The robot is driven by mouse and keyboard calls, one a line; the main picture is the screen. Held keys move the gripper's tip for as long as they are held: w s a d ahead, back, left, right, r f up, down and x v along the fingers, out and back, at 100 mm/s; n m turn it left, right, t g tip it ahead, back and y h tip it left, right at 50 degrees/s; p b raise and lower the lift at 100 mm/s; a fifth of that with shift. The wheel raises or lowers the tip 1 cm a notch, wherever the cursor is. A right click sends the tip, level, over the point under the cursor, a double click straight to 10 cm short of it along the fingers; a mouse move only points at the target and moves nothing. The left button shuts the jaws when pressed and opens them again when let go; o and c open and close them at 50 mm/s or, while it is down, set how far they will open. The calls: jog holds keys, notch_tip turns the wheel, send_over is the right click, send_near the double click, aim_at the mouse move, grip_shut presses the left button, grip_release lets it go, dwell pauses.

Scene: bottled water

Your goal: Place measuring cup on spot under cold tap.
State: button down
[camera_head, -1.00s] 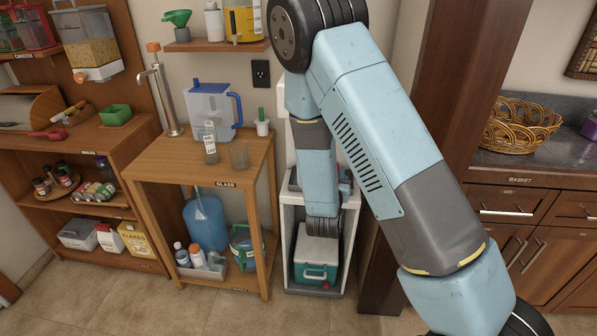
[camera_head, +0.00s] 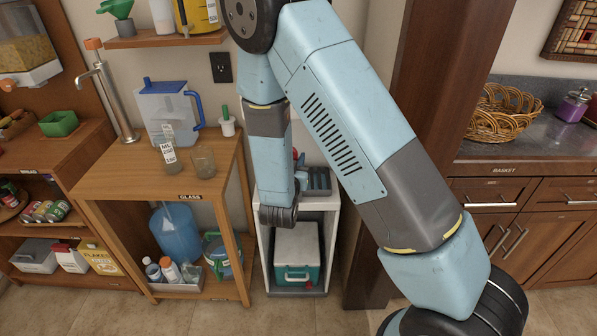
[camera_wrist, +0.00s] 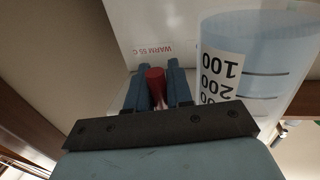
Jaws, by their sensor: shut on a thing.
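The measuring cup (camera_wrist: 283,50), clear bluish plastic with a white 100-200-300 scale, shows large at the right of the wrist view. It is just right of my gripper (camera_wrist: 160,80), whose two blue fingers are close together around a small red piece (camera_wrist: 156,86). I cannot tell whether that piece belongs to the cup. A white panel marked "WARM 55 C" (camera_wrist: 166,22) is behind the fingers. In the head view my arm hides most of the gripper and the white stand's upper part. The cold tap is not clearly visible.
The wooden table (camera_head: 105,185) at left bears a blue-handled jug (camera_head: 168,103), a clear labelled container (camera_head: 168,147) and a tumbler (camera_head: 203,163). A teal cooler (camera_head: 297,272) sits low in the white stand (camera_head: 332,225). A dark wooden post (camera_head: 440,90) stands at right.

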jog(key=shift+w+d+f, duration=0.25)
jog(key=shift+w+f, duration=1)
jog(key=shift+w, duration=0.1)
jog(key=shift+w+d+f, duration=0.3)
jog(key=shift+w+f, duration=0.9)
jog(key=shift+w, duration=0.15)
jog(key=shift+w+d+f, duration=0.25)
jog(key=shift+w+f, duration=1)
jog(key=shift+w, duration=0.1)
jog(key=shift+w+f, duration=0.1)
jog(key=shift+f, duration=1.45)
jog(key=shift+f, duration=0.1)
jog(key=c, duration=1)
grip_release()
jog(key=v, duration=1.2)
